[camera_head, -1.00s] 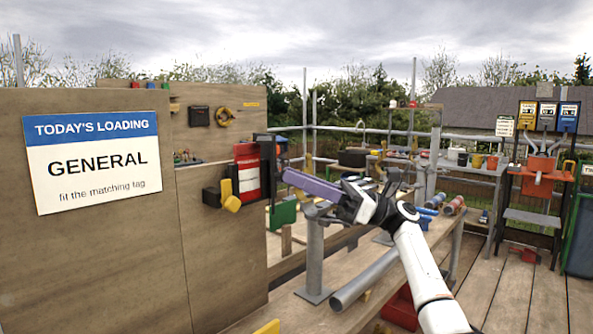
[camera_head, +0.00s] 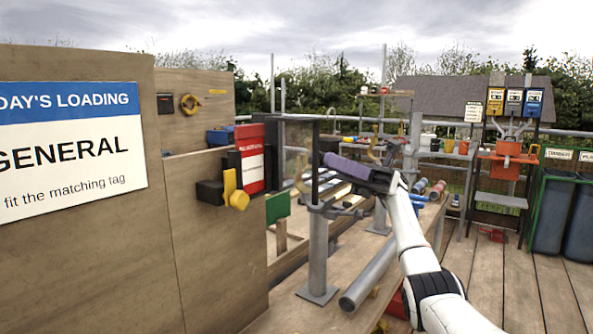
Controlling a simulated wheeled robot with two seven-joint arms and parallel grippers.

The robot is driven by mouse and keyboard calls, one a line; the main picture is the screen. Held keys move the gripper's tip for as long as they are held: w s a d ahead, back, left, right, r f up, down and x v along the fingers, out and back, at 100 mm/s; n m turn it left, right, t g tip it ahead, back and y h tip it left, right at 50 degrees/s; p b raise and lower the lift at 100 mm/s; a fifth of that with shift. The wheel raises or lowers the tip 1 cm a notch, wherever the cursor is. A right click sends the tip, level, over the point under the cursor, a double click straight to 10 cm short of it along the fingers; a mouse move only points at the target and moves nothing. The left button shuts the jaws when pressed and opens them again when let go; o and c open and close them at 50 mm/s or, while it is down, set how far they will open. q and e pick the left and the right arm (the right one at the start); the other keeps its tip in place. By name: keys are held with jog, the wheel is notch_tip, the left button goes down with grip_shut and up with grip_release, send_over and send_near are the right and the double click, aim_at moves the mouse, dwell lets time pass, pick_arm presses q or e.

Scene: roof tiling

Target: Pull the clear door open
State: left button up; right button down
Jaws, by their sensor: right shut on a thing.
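The clear door (camera_head: 298,150) is a see-through panel with a dark upright edge, standing out from the wooden board wall beside a red and white panel (camera_head: 251,160). It stands swung open at an angle. My right gripper (camera_head: 335,161) reaches in from the right. A long purple part at its front meets the dark free edge of the door, and it is shut there. The exact grip point is too small to make out. My left gripper is not in view.
A yellow knob (camera_head: 236,192) sticks out below the red panel. A large sign (camera_head: 70,145) hangs on the board at left. Open plank floor lies at right.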

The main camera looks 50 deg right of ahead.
jog(key=shift+f, duration=0.1)
dwell(0.3)
jog(key=c, duration=1.6)
grip_release()
notch_tip(320, 180, up, 10)
jog(key=shift+r+p, duration=0.1)
jog(key=shift+p, duration=0.85)
